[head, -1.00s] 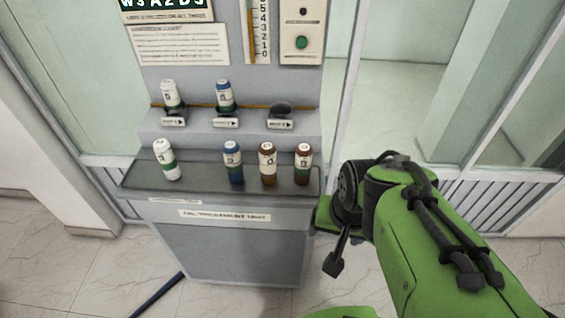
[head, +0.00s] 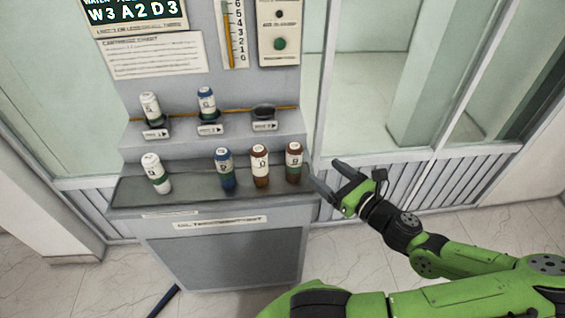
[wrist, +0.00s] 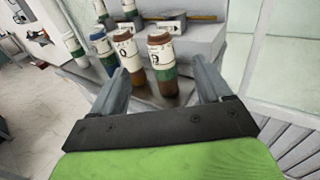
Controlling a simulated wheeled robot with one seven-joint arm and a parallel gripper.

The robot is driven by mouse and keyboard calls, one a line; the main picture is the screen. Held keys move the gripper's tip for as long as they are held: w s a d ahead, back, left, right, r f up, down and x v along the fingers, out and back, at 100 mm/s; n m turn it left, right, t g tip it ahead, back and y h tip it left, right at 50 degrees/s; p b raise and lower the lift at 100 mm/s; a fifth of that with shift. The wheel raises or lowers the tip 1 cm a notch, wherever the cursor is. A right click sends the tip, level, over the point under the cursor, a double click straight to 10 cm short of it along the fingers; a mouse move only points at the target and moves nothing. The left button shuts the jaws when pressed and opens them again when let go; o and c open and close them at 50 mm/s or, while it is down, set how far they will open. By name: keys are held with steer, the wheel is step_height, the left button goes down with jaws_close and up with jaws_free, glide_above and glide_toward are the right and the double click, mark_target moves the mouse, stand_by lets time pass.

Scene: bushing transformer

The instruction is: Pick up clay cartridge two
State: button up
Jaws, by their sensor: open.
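Two brown-capped cartridges stand upright at the right end of the tray row. One has a brown lower band (head: 260,166); it also shows in the wrist view (wrist: 126,54). The other has a green band (head: 293,163) and is rightmost; in the wrist view (wrist: 161,60) it appears between my finger lines. The labels are too small to tell surely which is clay cartridge two. My gripper (head: 324,172) is open and empty, just right of the rightmost cartridge, pointing toward it. In the wrist view my gripper (wrist: 160,78) has its fingers spread, with the green-banded cartridge beyond them.
A blue-capped cartridge (head: 225,170) and a white-capped one (head: 156,174) stand further left on the grey tray (head: 190,189). Two more cartridges sit in holders on the shelf above; the right holder (head: 264,112) is empty. A glass partition is at right.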

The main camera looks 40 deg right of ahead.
mark_target(290, 147)
steer(key=w, duration=0.5)
steer(key=w+b, duration=0.1)
steer(key=w, duration=0.4)
steer(key=w+f, duration=0.1)
steer(key=w, duration=0.3)
steer(key=shift+w+d+b, duration=0.1)
steer(key=shift+w+b, duration=0.25)
steer(key=shift+w, duration=0.05)
steer(key=shift+s, duration=0.15)
steer(key=shift+c, duration=0.4)
jaws_close()
